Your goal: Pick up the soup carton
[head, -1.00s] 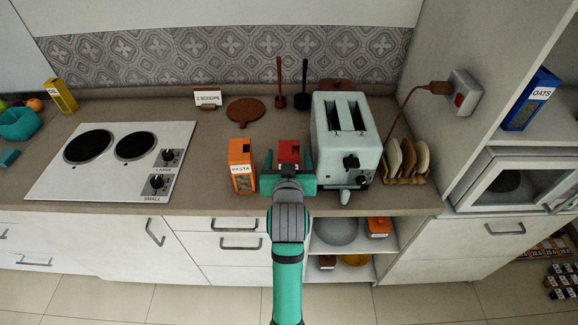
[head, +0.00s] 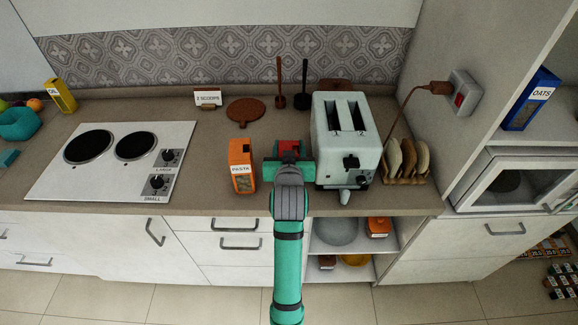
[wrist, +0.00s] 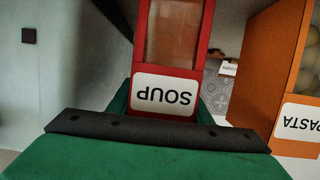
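The soup carton (head: 289,147) is red and stands on the counter between the pasta carton and the toaster. It is partly hidden behind my gripper in the head view. In the wrist view the soup carton (wrist: 166,92) fills the upper middle, with its white SOUP label upside down. My gripper (head: 289,162) is at the carton's near side. Whether either finger touches the carton is hard to tell.
The orange pasta carton (head: 242,165) stands close on the left. The white toaster (head: 330,143) stands close on the right, with a toast rack (head: 405,160) beyond it. The cooktop (head: 110,160) is further left. A round wooden board (head: 248,111) lies behind.

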